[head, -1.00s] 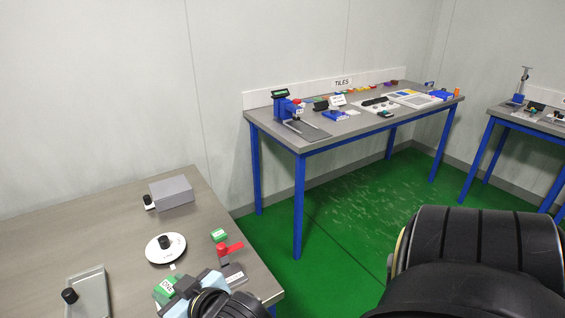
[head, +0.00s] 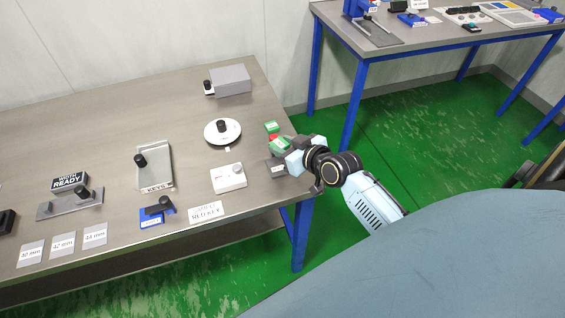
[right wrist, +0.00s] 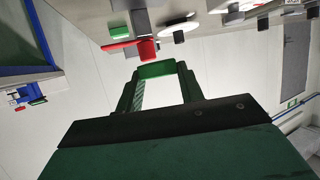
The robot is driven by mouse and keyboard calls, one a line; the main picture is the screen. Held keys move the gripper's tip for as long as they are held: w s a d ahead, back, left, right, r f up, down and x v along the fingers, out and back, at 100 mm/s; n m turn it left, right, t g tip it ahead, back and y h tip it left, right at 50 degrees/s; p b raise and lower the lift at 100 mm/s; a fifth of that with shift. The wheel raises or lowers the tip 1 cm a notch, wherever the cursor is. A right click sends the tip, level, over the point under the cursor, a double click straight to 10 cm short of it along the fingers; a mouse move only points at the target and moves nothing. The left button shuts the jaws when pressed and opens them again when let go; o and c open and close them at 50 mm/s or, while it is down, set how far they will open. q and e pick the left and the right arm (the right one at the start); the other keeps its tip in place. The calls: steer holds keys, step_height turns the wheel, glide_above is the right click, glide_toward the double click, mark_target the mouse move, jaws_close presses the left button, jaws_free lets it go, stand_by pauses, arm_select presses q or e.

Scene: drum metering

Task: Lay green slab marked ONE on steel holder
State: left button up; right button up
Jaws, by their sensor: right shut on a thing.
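My right gripper (head: 292,156) is shut on a green slab (head: 278,146) with a pale label, too small to read now. The slab is at the table's right end, just in front of a small red part (head: 273,137). It also shows between the fingertips in the right wrist view (right wrist: 156,70), with the red part (right wrist: 147,48) close beyond it. A grey block with a white label (head: 276,168), likely the steel holder, sits beside the gripper and is partly hidden by it. I cannot tell whether slab and holder touch. My left gripper is out of view.
A second green block (head: 271,127) lies behind the red part. A white dial with a black knob (head: 222,132), a white box (head: 228,178) and a grey box (head: 231,80) stand to the left. The table's right edge is close under the gripper.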

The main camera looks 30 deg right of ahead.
step_height(320, 180, down, 7)
steer(key=shift+f+b, duration=0.1)
steer(key=shift+b, duration=0.8)
steer(key=o, duration=0.9)
steer(key=shift+o, duration=0.2)
steer(key=shift+s+r, duration=0.25)
steer(key=shift+s, duration=0.05)
steer(key=p+v, duration=0.1)
steer(key=v, duration=1)
steer(key=shift+s+p, duration=0.2)
steer(key=shift+p, duration=0.2)
